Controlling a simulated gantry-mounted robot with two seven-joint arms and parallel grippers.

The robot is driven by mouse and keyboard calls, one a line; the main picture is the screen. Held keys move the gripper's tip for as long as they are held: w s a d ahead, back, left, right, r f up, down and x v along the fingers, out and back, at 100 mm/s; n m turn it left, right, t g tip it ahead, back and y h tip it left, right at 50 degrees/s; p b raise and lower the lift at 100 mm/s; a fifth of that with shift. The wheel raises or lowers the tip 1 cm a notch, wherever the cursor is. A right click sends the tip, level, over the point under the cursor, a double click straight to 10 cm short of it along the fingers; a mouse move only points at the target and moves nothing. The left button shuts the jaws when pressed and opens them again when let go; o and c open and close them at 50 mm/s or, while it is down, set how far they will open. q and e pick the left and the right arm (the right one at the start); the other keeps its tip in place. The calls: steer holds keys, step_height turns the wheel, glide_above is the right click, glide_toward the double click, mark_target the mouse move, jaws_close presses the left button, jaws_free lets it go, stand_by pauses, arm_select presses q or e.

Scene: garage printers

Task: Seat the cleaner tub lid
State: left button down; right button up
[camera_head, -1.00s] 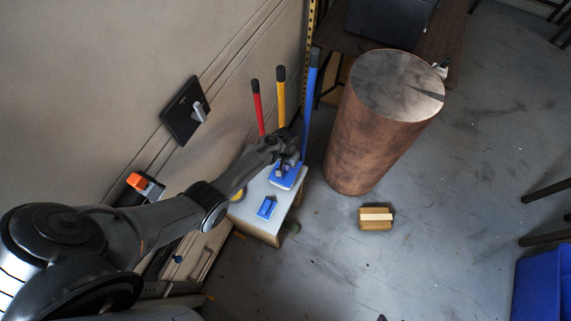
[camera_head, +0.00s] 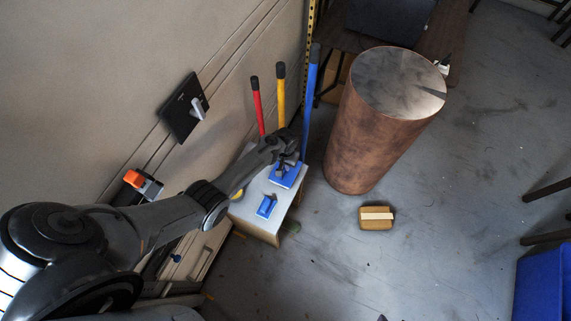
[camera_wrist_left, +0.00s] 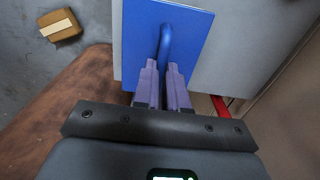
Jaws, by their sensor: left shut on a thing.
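The lid (camera_head: 287,178) is a flat blue square plate with a blue loop handle. It is over the far end of a small white-topped stand in the head view. In the left wrist view the lid (camera_wrist_left: 196,42) fills the top middle. My left gripper (camera_head: 287,161) is shut on the loop handle (camera_wrist_left: 166,42), with its two purple-grey fingers at the handle's near end. I cannot tell whether the lid rests on something or hangs just above it. I cannot make out a tub under it. My right gripper is not in view.
The white-topped stand (camera_head: 248,215) bears a small blue item (camera_head: 266,206). Red (camera_head: 257,105), yellow (camera_head: 281,95) and blue (camera_head: 311,105) poles rise behind. A large copper-brown cylinder (camera_head: 370,140) stands to the right. A cardboard box (camera_head: 376,224) lies on open floor.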

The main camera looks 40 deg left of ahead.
arm_select(q)
steer(key=shift+f, duration=0.1)
steer(key=c, duration=1.1)
jaws_free()
